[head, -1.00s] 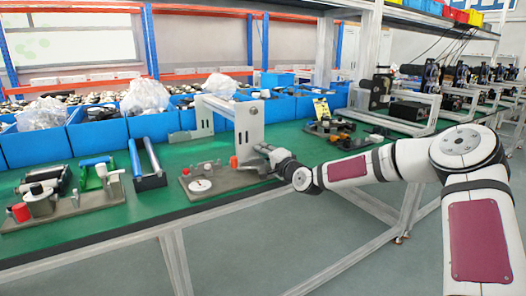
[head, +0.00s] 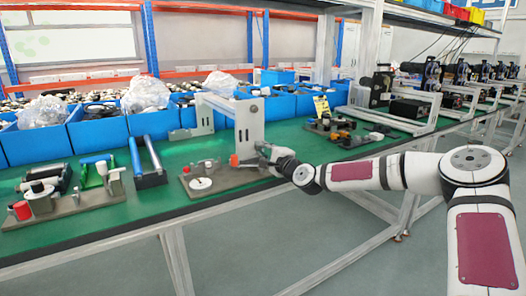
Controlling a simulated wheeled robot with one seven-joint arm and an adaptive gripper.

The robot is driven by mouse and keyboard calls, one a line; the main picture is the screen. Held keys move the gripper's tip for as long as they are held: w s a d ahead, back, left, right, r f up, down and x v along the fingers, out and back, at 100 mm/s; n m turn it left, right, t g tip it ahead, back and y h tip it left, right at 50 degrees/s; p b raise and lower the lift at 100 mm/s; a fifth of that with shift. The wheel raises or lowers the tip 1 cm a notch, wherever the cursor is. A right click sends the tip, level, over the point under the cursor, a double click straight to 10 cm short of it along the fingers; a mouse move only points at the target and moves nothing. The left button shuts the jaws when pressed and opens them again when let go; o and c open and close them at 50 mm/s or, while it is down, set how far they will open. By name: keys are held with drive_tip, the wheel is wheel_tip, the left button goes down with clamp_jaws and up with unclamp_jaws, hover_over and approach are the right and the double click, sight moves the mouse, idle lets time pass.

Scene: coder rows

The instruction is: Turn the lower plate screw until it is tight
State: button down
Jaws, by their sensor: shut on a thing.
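A grey upright plate (head: 249,122) stands on a fixture base (head: 226,183) on the green bench, in the middle of the head view. My gripper (head: 262,156) reaches in from the right, level with the lower part of this plate. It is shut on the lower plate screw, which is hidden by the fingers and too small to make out. A small orange-red part (head: 236,160) shows just left of the plate's lower end. A round white dial-like disc (head: 200,183) lies on the front of the base.
Another fixture with a red-topped part (head: 22,210) stands at the left. A blue-railed stand (head: 148,163) is between the two fixtures. Blue bins (head: 100,133) line the back of the bench. Small parts (head: 345,132) lie to the right.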

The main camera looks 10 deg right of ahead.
drive_tip(key=shift+d+f, duration=0.1)
drive_tip(key=shift+d, duration=0.05)
drive_tip(key=c, duration=1.5)
unclamp_jaws()
drive_tip(key=shift+s, duration=0.15)
drive_tip(key=shift+v, duration=3.9)
drive_tip(key=shift+d, duration=0.1)
